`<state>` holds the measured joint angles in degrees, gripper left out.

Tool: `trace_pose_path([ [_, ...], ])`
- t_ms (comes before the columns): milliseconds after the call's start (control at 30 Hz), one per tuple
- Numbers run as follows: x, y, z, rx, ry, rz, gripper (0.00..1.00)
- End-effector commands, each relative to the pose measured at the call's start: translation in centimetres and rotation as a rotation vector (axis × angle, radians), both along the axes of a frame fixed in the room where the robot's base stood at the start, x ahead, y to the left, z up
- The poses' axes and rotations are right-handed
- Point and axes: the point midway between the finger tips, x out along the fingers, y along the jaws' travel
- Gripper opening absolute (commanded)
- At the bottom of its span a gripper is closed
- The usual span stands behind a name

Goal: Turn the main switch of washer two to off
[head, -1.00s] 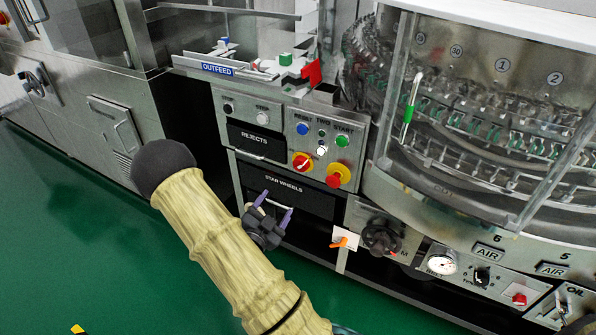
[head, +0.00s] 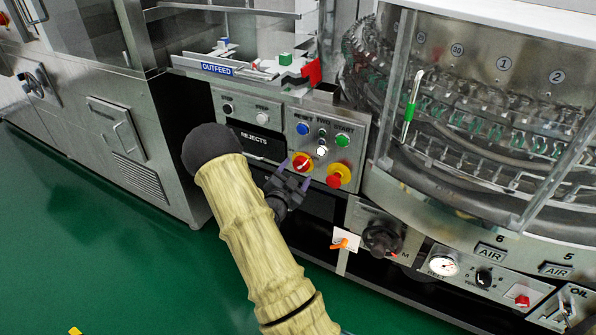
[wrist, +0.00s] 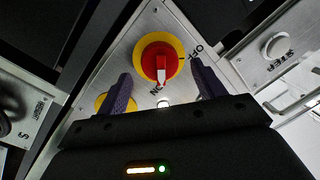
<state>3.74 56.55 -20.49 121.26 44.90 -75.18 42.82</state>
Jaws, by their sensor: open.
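The main switch (head: 302,161) is a red rotary knob on a yellow disc, on the steel control panel (head: 357,115) labelled TWO. In the wrist view the switch (wrist: 158,60) lies between the fingertips in the picture, with its white-marked handle pointing to ON; OFF is printed at upper right. My gripper (head: 296,174) is open and empty, its purple fingers in front of the switch and a little below it in the head view. I cannot tell whether the fingers touch the panel.
A red button on yellow (head: 338,176) sits just right of the switch. Blue (head: 302,128), green (head: 342,140) and white (head: 321,152) buttons are above. The REJECTS drawer (head: 258,143) is left. A black handwheel (head: 382,237) stands out at lower right.

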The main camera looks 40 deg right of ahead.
Motion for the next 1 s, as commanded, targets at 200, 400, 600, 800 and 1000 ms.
trace_pose_path([
  [200,1.0,-1.9,-0.1,0.0,0.0,-0.001,0.69],
  [400,1.1,-2.1,0.0,0.0,0.0,0.0,0.69],
  [600,1.1,-2.0,0.0,0.0,0.0,0.0,0.47],
  [800,1.1,-2.0,0.0,0.0,0.0,0.0,0.24],
  [1000,1.1,-2.0,0.0,-0.006,0.015,0.0,0.24],
])
